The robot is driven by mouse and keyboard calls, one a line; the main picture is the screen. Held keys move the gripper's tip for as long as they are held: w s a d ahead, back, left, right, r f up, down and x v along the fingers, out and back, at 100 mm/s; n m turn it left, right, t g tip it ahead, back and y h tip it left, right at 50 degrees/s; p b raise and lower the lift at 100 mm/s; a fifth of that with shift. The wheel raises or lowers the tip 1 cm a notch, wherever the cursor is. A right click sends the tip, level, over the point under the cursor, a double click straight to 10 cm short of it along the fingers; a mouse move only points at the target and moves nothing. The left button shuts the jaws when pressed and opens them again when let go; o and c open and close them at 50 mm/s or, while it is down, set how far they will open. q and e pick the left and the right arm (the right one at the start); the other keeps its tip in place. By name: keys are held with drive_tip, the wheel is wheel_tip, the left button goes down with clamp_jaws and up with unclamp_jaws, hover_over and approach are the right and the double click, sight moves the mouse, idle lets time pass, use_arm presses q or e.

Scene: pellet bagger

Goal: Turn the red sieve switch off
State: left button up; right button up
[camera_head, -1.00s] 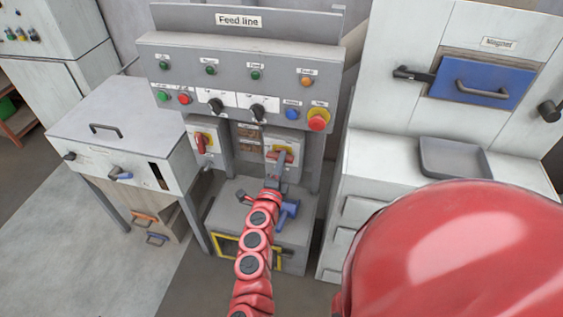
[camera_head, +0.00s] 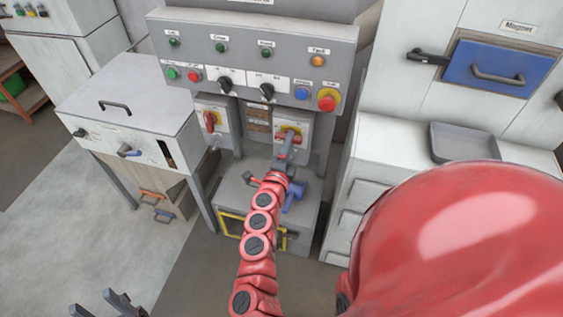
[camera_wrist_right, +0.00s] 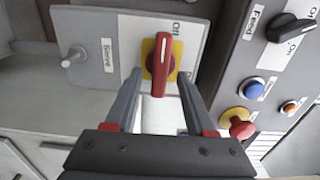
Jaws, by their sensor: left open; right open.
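The red sieve switch (camera_wrist_right: 160,70) is a red handle on a yellow plate, on a grey box with a "Sieve" label (camera_wrist_right: 108,55) in the right wrist view. Its handle lies between the fingers of my right gripper (camera_wrist_right: 160,85), which is open, with visible gaps on both sides. In the head view my right gripper (camera_head: 285,150) is at the right-hand switch box (camera_head: 304,124) under the panel and partly hides the switch. My left gripper (camera_head: 98,306) is open and empty at the bottom left, away from the switches.
A similar red switch (camera_head: 210,121) sits to the left. The panel above carries several buttons and a red emergency stop (camera_head: 327,99), also beside my right gripper in the wrist view (camera_wrist_right: 240,128). A blue-handled part (camera_head: 294,196) is below. Open floor (camera_head: 90,230) lies left.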

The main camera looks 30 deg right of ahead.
drive_tip(key=b+v, duration=0.2)
drive_tip(key=v, duration=1.4)
drive_tip(key=shift+s+a, duration=0.3)
